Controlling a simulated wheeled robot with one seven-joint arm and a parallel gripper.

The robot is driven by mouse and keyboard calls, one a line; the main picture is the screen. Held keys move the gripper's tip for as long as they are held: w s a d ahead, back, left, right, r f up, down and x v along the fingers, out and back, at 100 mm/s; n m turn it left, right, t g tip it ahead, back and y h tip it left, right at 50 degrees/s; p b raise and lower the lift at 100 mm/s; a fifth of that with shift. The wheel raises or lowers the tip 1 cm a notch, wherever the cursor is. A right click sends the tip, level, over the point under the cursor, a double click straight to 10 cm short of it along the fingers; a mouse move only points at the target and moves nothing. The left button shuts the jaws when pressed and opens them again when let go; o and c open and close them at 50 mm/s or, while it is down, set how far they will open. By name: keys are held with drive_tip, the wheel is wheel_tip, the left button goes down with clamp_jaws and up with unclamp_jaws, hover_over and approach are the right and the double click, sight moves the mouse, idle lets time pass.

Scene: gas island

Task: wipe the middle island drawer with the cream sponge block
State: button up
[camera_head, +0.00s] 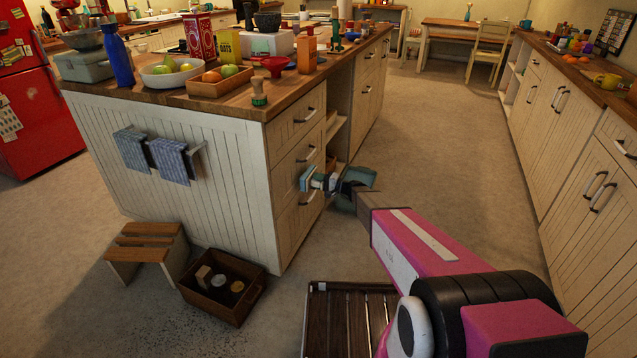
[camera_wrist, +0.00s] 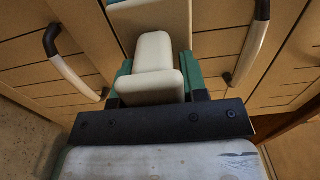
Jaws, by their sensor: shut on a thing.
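The island (camera_head: 190,150) has a column of drawers on its right-hand face. The middle island drawer (camera_head: 287,172) is a cream panelled front with a dark-ended bar handle. My gripper (camera_head: 319,182) is shut on the cream sponge block (camera_head: 306,178), which shows a pale blue edge. In the wrist view, the green fingers hold the block's cream grip (camera_wrist: 155,60), and its wide pad is against or very close to the drawer front, between two bar handles (camera_wrist: 75,65). Contact itself is hidden. The block sits low on the middle drawer, near the seam with the drawer below.
A wooden crate (camera_head: 221,306) and a step stool (camera_head: 147,243) stand on the floor by the island. A slatted dark rack (camera_head: 345,312) lies in front. The island top holds bowls, boxes and bottles. The aisle to the right is clear, with cabinets (camera_head: 565,125) beyond.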

drive_tip(key=shift+x, duration=0.95)
idle(0.4)
drive_tip(key=shift+w+d, duration=0.35)
drive_tip(key=shift+w, duration=0.45)
drive_tip(key=shift+w+d, duration=0.35)
drive_tip(key=shift+w, duration=0.45)
drive_tip(key=shift+w+d, duration=1.05)
drive_tip(key=shift+w, duration=2.25)
drive_tip(key=shift+s+a, duration=0.35)
drive_tip(key=shift+s, duration=0.75)
drive_tip(key=shift+s+a, duration=0.35)
drive_tip(key=shift+s, duration=0.75)
drive_tip(key=shift+s+a, duration=0.35)
drive_tip(key=shift+s, duration=0.75)
drive_tip(key=shift+s+a, duration=0.4)
drive_tip(key=shift+s, duration=0.4)
drive_tip(key=shift+s+a, duration=0.35)
drive_tip(key=shift+s, duration=0.5)
drive_tip(key=shift+d, duration=0.15)
drive_tip(key=shift+v, duration=2.8)
